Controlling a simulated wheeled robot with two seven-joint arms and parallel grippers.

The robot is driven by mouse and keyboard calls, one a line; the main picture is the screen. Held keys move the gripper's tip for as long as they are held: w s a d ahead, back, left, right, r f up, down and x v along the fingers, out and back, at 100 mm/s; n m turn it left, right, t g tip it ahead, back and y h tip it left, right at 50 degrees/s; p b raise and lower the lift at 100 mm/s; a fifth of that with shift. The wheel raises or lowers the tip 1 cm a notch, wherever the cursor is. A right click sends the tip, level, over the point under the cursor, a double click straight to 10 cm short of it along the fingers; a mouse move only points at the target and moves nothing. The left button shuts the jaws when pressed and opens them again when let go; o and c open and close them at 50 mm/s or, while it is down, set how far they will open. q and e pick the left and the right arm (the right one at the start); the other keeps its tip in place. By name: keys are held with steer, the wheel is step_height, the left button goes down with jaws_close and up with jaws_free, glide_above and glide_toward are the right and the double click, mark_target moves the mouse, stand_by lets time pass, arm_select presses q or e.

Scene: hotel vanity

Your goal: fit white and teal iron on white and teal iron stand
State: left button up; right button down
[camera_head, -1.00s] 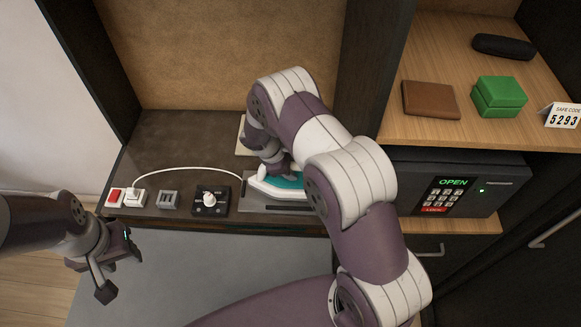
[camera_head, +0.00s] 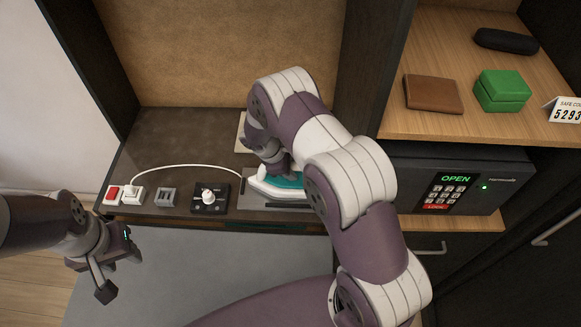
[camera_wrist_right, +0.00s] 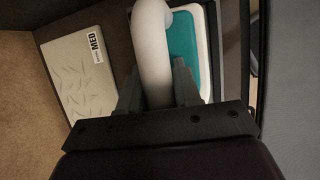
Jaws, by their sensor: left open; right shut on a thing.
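The white and teal iron (camera_head: 270,188) is at the right end of the dark counter, partly hidden by my right arm. My right gripper (camera_wrist_right: 155,95) is shut on its white handle (camera_wrist_right: 152,45), with the teal body (camera_wrist_right: 183,48) beside and beneath it. A grey plate (camera_head: 236,203) with dark bars lies under or just beside the iron. It may be the stand, but my arm hides much of it. I cannot tell whether the iron touches it. My left gripper (camera_head: 116,271) is open and empty in front of the counter's left end.
A white cord runs left from the iron to a white plug by a red switch (camera_head: 112,193). A grey socket block (camera_head: 166,197) and a black dial box (camera_head: 209,197) stand between. A pale panel marked MED (camera_wrist_right: 80,75) lies behind the iron. The safe (camera_head: 460,180) stands right.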

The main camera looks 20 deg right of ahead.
mark_target(274, 184)
steer(key=shift+f+b, duration=0.65)
stand_by(0.6)
steer(key=c, duration=1)
jaws_free()
steer(key=o, duration=0.3)
steer(key=shift+a+r, duration=0.2)
steer(key=shift+r, duration=0.1)
steer(key=b+v, duration=0.3)
steer(key=v, duration=0.9)
